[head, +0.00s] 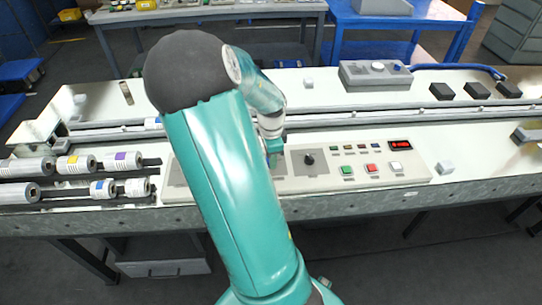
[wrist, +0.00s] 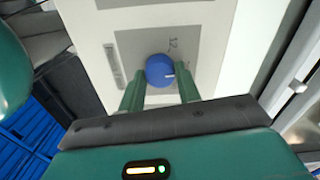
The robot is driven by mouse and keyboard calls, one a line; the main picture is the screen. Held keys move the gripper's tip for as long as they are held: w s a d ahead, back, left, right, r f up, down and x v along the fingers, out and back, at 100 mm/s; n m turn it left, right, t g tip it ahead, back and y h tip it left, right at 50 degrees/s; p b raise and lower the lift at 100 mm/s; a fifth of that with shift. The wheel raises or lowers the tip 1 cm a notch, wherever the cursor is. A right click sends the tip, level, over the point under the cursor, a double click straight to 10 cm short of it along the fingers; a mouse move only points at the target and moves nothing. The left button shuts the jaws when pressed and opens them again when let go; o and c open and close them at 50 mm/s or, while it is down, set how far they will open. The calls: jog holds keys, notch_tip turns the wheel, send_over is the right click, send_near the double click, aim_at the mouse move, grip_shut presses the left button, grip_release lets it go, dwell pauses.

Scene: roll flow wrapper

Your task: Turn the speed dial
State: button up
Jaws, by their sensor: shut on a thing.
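The speed dial is a round blue knob (wrist: 160,71) with a white pointer mark, on a grey square of a pale panel in the wrist view. My gripper (wrist: 161,84) has its two green fingers on either side of the knob, shut on it. The pointer mark points to the right in the wrist view. In the head view my arm hides the knob and most of the gripper; the control panel (head: 325,181) shows to the right of the arm.
A black knob (head: 309,159), a green button (head: 347,170), a red button (head: 371,168) and a red display (head: 400,145) are on the panel right of my arm. Rolls (head: 75,165) lie at the left. A grey box (head: 376,74) stands at the back.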

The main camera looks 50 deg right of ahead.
dwell(0.3)
jog(key=o, duration=1)
jog(key=shift+r, duration=0.1)
notch_tip(320, 180, up, 14)
jog(key=shift+f, duration=0.2)
jog(key=shift+a, duration=0.1)
